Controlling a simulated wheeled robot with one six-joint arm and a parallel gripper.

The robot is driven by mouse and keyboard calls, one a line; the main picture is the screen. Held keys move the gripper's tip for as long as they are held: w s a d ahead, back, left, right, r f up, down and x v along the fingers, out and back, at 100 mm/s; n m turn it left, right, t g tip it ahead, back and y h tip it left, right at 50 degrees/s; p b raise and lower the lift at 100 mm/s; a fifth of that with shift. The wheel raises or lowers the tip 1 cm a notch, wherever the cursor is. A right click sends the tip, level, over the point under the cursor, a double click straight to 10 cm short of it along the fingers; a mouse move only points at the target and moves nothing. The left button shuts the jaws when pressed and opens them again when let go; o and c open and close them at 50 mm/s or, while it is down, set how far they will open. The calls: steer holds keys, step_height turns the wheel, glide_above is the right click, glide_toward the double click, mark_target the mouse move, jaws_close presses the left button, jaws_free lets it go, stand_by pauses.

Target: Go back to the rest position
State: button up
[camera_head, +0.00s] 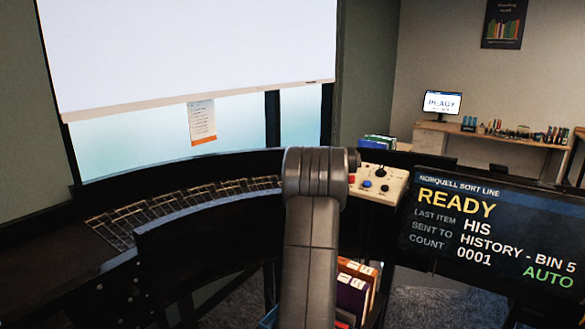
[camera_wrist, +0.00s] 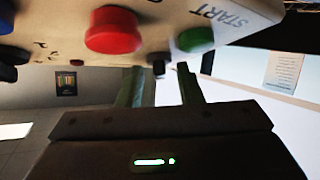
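My gripper (camera_wrist: 159,78) shows in the wrist view with its two fingers apart and nothing visible between them. The fingertips are close to the cream control panel (camera_wrist: 262,10), near a red button (camera_wrist: 113,30) and a green button (camera_wrist: 195,40) beside the word START. I cannot tell whether they touch it. In the head view my arm stands upright in the middle and hides the gripper. The control panel (camera_head: 392,187) is just right of the arm, with a blue knob (camera_head: 366,184) on it.
A curved roller conveyor (camera_head: 160,212) runs to the left. A screen (camera_head: 490,240) at right reads READY, HISTORY - BIN 5, count 0001, AUTO. Books (camera_head: 352,292) stand in a bin below, beside my arm. A desk (camera_head: 500,140) is at the back right.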

steer(key=shift+s, duration=0.1)
steer(key=b+v, duration=0.5)
steer(key=v, duration=0.8)
steer(key=p+x, duration=0.5)
steer(key=x, duration=0.8)
steer(key=shift+w+f+b, duration=0.25)
steer(key=shift+f+b, duration=0.05)
steer(key=shift+b, duration=0.1)
steer(key=shift+s+r+m+b, duration=0.1)
steer(key=shift+s+m+b, duration=0.15)
steer(key=shift+b, duration=0.35)
steer(key=shift+w+m+h+b, duration=0.15)
steer(key=shift+m+h+b, duration=0.1)
steer(key=shift+h+b, duration=0.25)
steer(key=m+h+b, duration=0.1)
steer(key=b, duration=0.2)
steer(key=shift+a, duration=0.1)
steer(key=shift+a+m+h+b, duration=0.1)
steer(key=shift+m+h+b, duration=0.2)
steer(key=shift+m+b, duration=0.5)
